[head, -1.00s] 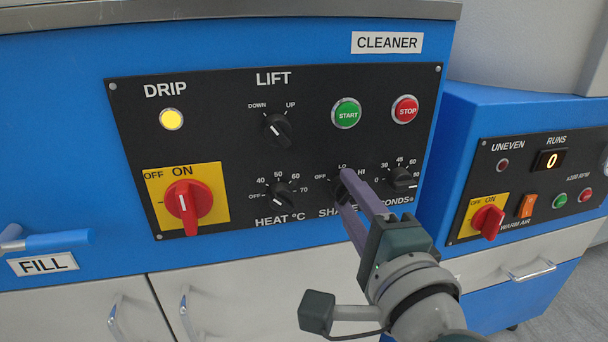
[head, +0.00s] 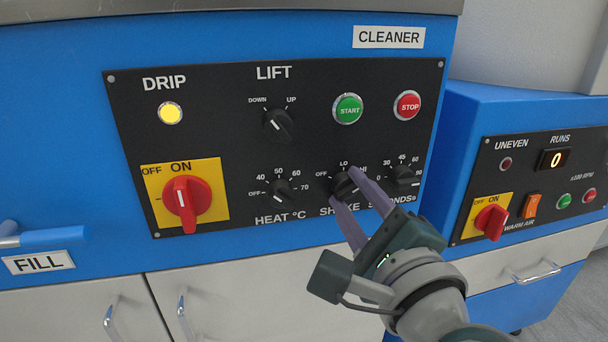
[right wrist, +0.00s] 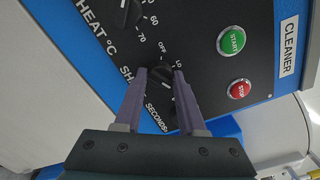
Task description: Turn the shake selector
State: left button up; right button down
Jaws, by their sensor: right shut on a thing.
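The shake selector (head: 341,188) is a small black knob on the cleaner's black panel, with OFF, LO and HI marked around it. My right gripper (head: 345,185) reaches up to it from the lower right, with one purple finger on each side. In the right wrist view, the selector (right wrist: 161,75) sits between the two fingertips (right wrist: 160,73), and the jaws are closed on its sides. The fingers partly cover the SHAKE label and the HI mark. The selector's exact setting is hard to read. My left gripper is out of view.
The seconds knob (head: 403,177) is close on the right of the fingers, and the heat knob (head: 280,193) is to the left. The green start button (head: 348,109) and red stop button (head: 407,106) are above. A red switch (head: 185,204) is at far left.

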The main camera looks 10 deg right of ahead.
jog(key=c, duration=0.5)
grip_release()
jog(key=s+p, duration=0.1)
jog(key=s, duration=0.9)
jog(key=shift+d, duration=0.2)
jog(key=shift+p, duration=0.3)
